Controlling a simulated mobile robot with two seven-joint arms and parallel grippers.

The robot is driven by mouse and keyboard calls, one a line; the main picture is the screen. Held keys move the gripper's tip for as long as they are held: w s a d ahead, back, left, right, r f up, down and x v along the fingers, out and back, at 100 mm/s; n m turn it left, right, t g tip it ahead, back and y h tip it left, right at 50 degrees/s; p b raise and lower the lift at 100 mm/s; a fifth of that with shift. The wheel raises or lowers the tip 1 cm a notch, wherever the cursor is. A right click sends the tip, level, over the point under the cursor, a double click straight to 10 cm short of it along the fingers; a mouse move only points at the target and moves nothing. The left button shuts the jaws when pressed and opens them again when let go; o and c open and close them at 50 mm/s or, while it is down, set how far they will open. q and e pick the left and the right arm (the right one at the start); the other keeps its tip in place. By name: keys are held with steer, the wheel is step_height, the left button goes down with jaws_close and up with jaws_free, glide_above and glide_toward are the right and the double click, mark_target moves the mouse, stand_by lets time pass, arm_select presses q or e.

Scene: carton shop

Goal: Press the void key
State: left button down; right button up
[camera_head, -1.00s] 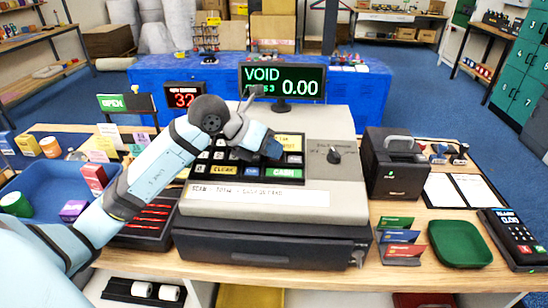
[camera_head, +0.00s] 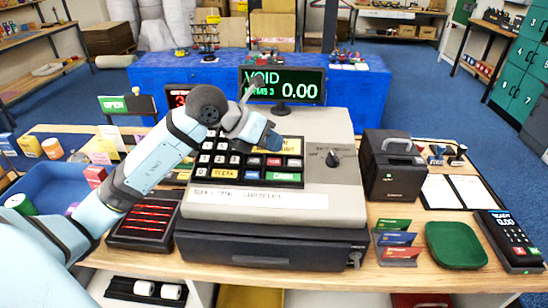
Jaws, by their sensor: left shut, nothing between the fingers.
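The cash register (camera_head: 330,190) stands on the wooden counter with its dark keypad (camera_head: 222,162) facing me. The keypad has white number keys, a yellow CLEAR key (camera_head: 224,173), a green key (camera_head: 283,177), and red and blue keys at its right side. The key labels are mostly too small to read, so I cannot tell which is the void key. The display (camera_head: 283,85) reads VOID, ITEMS 3 and 0.00. My left gripper (camera_head: 271,141) is shut and empty over the upper part of the keypad, hiding some keys. My right gripper is not in view.
A black printer (camera_head: 393,165), card stand (camera_head: 397,241), green dish (camera_head: 456,246), open book (camera_head: 462,192) and card terminal (camera_head: 508,240) are to the right.

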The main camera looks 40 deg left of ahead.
arm_select(q)
steer(key=shift+s+d+r+p, duration=0.15)
steer(key=shift+r+p, duration=0.2)
steer(key=shift+r, duration=0.4)
steer(key=shift+s+r+p, duration=0.15)
steer(key=shift+r+p, duration=0.15)
steer(key=shift+r, duration=0.45)
steer(key=shift+f, duration=0.1)
